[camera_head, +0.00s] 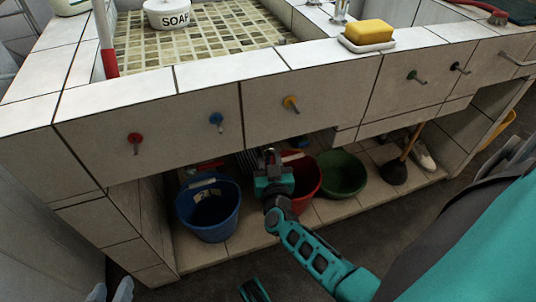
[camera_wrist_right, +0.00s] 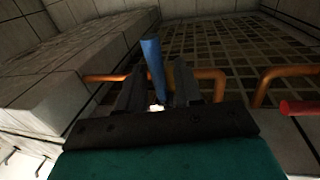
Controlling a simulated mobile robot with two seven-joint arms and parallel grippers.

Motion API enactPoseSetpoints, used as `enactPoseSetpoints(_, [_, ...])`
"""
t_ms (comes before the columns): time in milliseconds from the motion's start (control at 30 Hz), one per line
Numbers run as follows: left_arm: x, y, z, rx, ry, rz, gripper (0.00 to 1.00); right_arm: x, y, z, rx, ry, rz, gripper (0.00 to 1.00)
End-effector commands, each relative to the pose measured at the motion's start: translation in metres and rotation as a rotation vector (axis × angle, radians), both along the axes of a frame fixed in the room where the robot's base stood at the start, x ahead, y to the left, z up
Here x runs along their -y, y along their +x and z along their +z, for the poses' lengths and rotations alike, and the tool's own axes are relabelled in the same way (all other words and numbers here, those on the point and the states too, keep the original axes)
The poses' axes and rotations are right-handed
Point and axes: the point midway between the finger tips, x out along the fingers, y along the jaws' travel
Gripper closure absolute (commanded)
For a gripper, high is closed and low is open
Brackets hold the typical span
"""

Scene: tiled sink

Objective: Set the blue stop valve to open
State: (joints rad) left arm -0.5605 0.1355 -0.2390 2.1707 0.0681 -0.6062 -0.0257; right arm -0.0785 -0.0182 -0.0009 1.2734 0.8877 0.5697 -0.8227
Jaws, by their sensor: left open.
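The blue stop valve's lever (camera_wrist_right: 153,68) stands upright between the fingers of my right gripper (camera_wrist_right: 158,85) in the right wrist view. I cannot tell whether the fingers press on it. In the head view my right gripper (camera_head: 271,158) is under the counter front, and a small blue part (camera_head: 300,142) shows just right of it. Most of the valve is hidden there by the counter. Two pale prongs at the bottom left edge look like the fingertips of my left gripper (camera_head: 109,292), apart and empty, far from the valve.
Copper pipes (camera_wrist_right: 205,76) run beside the lever, with a red handle (camera_wrist_right: 301,107) on the right. Below the counter front (camera_head: 160,120) stand a blue bucket (camera_head: 208,213), a red bucket (camera_head: 309,187), a green basin (camera_head: 343,174) and a plunger (camera_head: 395,172). Knobs stick out from the front.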

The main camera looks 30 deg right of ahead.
Motion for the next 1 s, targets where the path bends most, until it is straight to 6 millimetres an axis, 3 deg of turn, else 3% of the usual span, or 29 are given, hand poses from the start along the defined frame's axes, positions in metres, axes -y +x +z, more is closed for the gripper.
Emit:
enactPoseSetpoints(200, [0.0002, -0.0005, -0.0001, -0.001, -0.001, 0.000, 0.57, 0.0000, 0.0001, 0.0002, 0.000, 0.000, 0.000, 0.67])
enactPoseSetpoints(567, [0.0000, -0.0054, -0.0037, -0.014, 0.000, 0.001, 0.57, 0.0000, 0.0000, 0.0001, 0.000, 0.000, 0.000, 1.00])
enactPoseSetpoints(1000, [-0.0003, -0.0044, -0.0029, -0.011, 0.000, 0.002, 0.57, 0.0001, 0.0000, 0.0001, 0.000, -0.001, 0.000, 1.00])
